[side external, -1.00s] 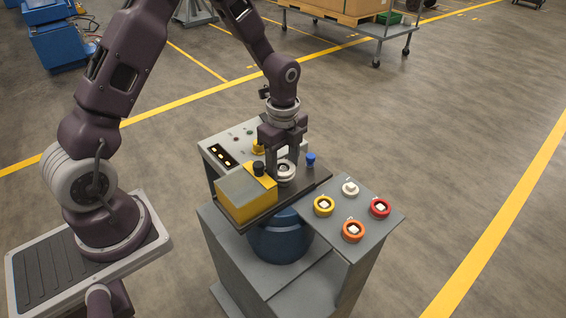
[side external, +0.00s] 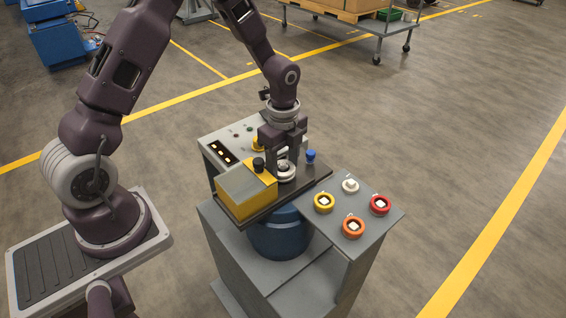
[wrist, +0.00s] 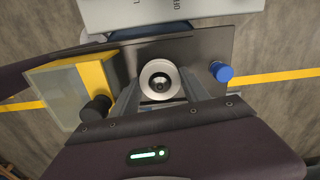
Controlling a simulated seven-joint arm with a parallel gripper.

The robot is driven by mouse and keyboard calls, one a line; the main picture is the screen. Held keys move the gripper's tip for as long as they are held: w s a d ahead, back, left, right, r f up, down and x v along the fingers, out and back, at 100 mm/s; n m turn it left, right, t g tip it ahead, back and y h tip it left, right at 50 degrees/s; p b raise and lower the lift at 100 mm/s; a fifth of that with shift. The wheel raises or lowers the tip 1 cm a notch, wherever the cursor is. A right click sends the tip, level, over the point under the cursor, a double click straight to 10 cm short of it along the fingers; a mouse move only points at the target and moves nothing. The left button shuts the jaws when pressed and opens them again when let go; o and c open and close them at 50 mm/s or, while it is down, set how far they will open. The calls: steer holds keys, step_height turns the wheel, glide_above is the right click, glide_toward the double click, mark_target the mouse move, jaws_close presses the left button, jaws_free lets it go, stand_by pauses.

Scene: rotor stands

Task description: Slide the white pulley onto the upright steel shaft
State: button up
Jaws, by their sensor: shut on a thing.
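The white pulley (wrist: 160,79) sits between the two fingers of my gripper (wrist: 165,88), which is shut on it. In the side view the pulley (side external: 286,174) is low over the dark plate, with my gripper (side external: 284,161) above and around it. In the wrist view the pulley's hole is dark with a small paler round spot near its middle, which looks like the steel shaft's end (wrist: 160,82). The rest of the shaft is hidden by the pulley and fingers. I cannot tell how far down the shaft the pulley sits.
A yellow and grey box (side external: 246,194) with a black knob (side external: 258,164) stands close left of the fingers. A blue knob (side external: 310,156) stands close right. The dark plate (side external: 320,174) lies beneath. A side panel (side external: 378,228) carries several coloured round pieces.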

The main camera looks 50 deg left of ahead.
steer(key=o, duration=1.7)
steer(key=shift+c, duration=0.2)
steer(key=o, duration=0.4)
steer(key=shift+c, duration=0.2)
steer(key=shift+s, duration=0.1)
steer(key=shift+f, duration=0.1)
steer(key=shift+c, duration=0.4)
steer(key=shift+o, duration=0.5)
steer(key=shift+r, duration=4.1)
